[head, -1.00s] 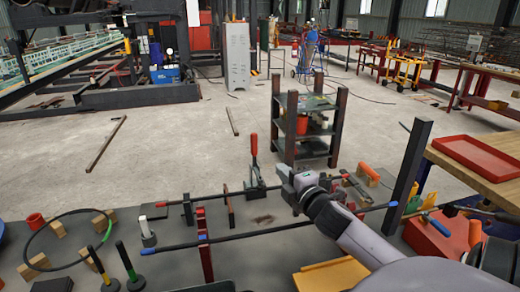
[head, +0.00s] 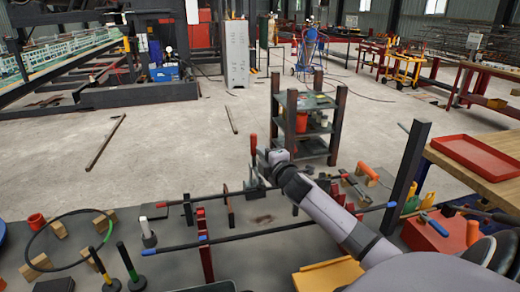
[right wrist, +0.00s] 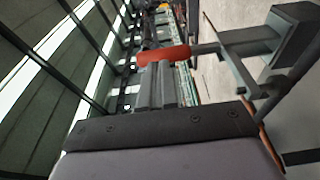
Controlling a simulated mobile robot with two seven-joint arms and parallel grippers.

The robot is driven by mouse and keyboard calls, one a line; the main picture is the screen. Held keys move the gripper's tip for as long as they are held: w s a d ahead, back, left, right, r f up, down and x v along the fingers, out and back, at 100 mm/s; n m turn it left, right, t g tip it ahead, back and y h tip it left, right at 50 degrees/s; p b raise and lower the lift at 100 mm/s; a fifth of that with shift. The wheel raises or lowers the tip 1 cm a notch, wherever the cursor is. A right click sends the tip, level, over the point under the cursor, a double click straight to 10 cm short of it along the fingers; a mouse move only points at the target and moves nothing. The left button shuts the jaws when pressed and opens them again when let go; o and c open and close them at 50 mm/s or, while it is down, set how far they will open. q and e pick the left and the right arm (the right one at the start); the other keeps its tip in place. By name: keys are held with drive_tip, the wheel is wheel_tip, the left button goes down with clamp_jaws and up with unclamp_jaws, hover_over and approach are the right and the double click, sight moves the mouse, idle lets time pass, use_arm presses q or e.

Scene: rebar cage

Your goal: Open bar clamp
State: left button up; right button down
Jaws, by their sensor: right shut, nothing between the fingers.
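The bar clamp is a dark metal toggle clamp with an upright red handle (head: 253,143), at the far edge of the work table in the head view. Its dark base is partly hidden behind my right gripper (head: 266,160). In the right wrist view, the red handle (right wrist: 164,55) lies across the tips of my shut right fingers (right wrist: 160,88), with the clamp's metal body (right wrist: 270,45) to the right. The fingers are at or very close to the handle; I cannot tell if they touch. Nothing is between them. My left gripper is out of view.
Two long bars, one with a blue end (head: 149,252), lie across the table past upright posts (head: 205,245). A black ring (head: 45,240) and wooden blocks lie at left. A dark shelf (head: 305,125) stands behind the clamp. A red tray (head: 478,155) is at right.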

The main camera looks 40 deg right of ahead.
drive_tip(key=shift+x, duration=1.1)
